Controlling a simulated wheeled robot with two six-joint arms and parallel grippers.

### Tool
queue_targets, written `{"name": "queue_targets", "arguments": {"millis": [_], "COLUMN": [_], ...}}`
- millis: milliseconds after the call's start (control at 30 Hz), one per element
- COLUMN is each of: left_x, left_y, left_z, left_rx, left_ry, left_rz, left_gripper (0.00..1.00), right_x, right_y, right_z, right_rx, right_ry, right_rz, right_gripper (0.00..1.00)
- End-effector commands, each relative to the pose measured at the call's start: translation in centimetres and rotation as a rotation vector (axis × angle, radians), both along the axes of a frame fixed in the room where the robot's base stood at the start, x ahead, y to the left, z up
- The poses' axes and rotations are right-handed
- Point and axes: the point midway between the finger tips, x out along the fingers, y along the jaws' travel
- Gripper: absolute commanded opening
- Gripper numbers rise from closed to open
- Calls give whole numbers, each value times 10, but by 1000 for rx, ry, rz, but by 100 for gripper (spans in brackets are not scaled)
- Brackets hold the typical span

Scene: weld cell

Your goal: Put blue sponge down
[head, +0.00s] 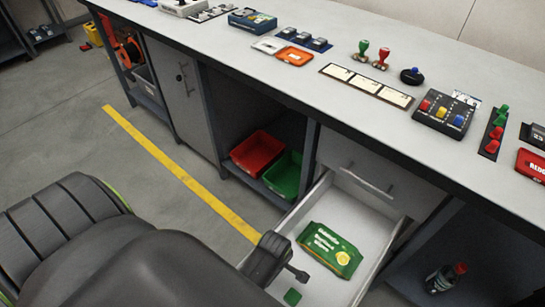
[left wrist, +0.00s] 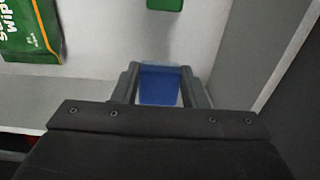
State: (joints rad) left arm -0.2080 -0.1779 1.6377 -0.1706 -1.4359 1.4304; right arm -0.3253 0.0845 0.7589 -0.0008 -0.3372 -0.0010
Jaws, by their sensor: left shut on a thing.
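The blue sponge (left wrist: 160,88) shows in the left wrist view between the two fingers of my left gripper (left wrist: 160,96), which is shut on it. In the head view my left gripper (head: 296,272) is over the open white drawer (head: 377,228), near its left side; the sponge is hidden there behind my arm. I cannot tell whether the sponge touches the drawer floor. My right gripper is in neither view.
A green wipes pack (head: 330,248) and a small green block (head: 292,297) lie in the drawer. Red (head: 257,150) and green (head: 284,173) bins stand on the shelf left of the drawer. The workbench (head: 300,75) overhangs behind.

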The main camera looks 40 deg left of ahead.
Motion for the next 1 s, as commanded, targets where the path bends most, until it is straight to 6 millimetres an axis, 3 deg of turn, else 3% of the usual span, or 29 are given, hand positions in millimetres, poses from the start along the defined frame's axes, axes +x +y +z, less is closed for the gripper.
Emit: {"name": "queue_targets", "arguments": {"millis": [33,167,433,900,933,1000], "left_x": [0,0,0,0,0,0], "left_y": [0,0,1,1,0,1], "left_z": [-12,-26,-60,-69,-68,-68], "left_rx": [0,0,1,0,0,0], "left_ry": [2,1,0,-1,-1,-1], "left_rz": [-2,-1,-2,-1,-1,-1], "left_gripper": [18,18,18,18,43,52], "right_x": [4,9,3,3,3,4], "right_y": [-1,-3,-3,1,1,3], "right_z": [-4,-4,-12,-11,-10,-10], "right_rx": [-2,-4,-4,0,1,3], "right_ry": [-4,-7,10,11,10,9], "right_rz": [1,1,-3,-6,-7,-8], "right_gripper": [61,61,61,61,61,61]}}
